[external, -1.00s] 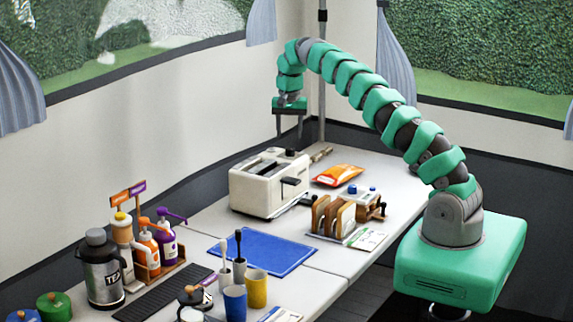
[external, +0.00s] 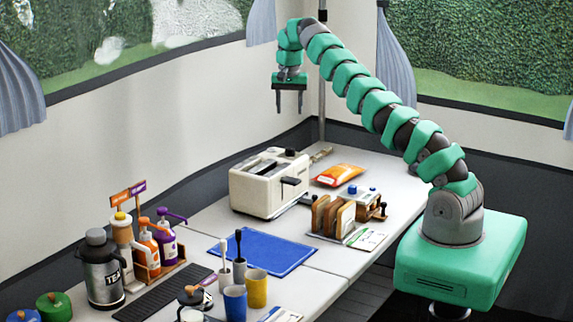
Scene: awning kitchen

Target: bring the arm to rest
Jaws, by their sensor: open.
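My gripper (external: 289,104) hangs from the end of my green segmented arm (external: 370,100), fingers pointing down. It is open and nothing shows between its fingers. It is high above the back of the table, over the white toaster (external: 268,184) in the picture and well clear of it. The arm arches up and to the left from its green base at the right.
An orange packet (external: 338,175) and a wooden rack with bread slices (external: 334,215) are right of the toaster. A blue mat (external: 262,252) lies in front. Cups (external: 257,287), a tea flask (external: 101,270) and pump bottles (external: 166,238) crowd the near left. A grey pole stands behind the gripper.

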